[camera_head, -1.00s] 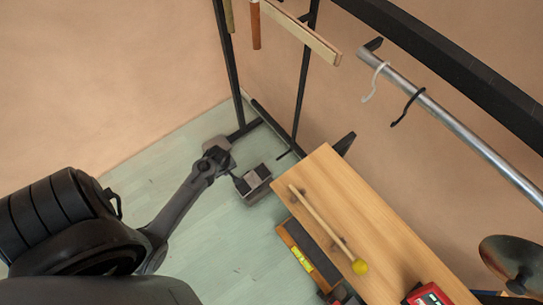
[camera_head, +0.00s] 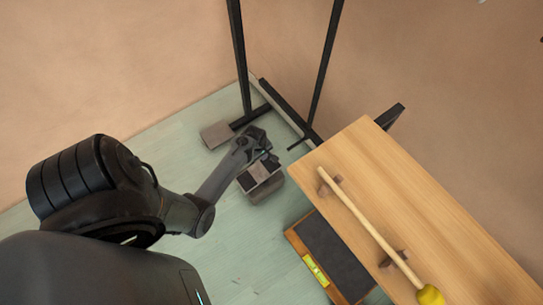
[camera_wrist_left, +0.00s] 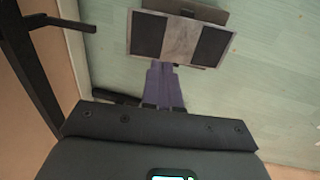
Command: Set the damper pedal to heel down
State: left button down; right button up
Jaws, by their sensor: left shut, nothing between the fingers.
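The damper pedal (camera_head: 262,184) is a small grey block on the floor with a rocker plate on top. In the left wrist view its plate (camera_wrist_left: 179,38) has a dark pad at each end and a pale middle, above a brown-grey base. Which end is lower I cannot tell clearly. My left gripper (camera_head: 267,156) is over the pedal's far edge in the head view. In the left wrist view its closed fingers (camera_wrist_left: 161,70) reach the plate's near edge, left of the middle, and hold nothing. Whether they touch it is unclear. My right gripper is out of view.
Black frame posts (camera_head: 322,75) and a floor rail stand just behind the pedal. A grey block (camera_head: 217,134) sits by the frame's foot. A wooden bench (camera_head: 440,215) with a yellow-headed mallet (camera_head: 370,228) is at right. Open floor lies in front.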

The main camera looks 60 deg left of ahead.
pick_arm(q)
jog(key=shift+w+a+f+b, duration=0.1)
jog(key=shift+w+f+b, duration=0.45)
jog(key=shift+w, duration=0.2)
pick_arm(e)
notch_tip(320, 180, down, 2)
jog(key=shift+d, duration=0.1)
pick_arm(q)
jog(key=b, duration=0.9)
send_over(271, 167)
jog(key=f, duration=0.8)
jog(key=s+f, duration=0.1)
jog(key=f, duration=0.2)
jog(key=shift+f, duration=0.4)
jog(key=shift+w+f+b, duration=0.15)
jog(key=shift+f+b, duration=0.35)
jog(key=shift+b, duration=0.05)
jog(key=shift+w+f+b, duration=0.15)
jog(key=shift+f+b, duration=0.35)
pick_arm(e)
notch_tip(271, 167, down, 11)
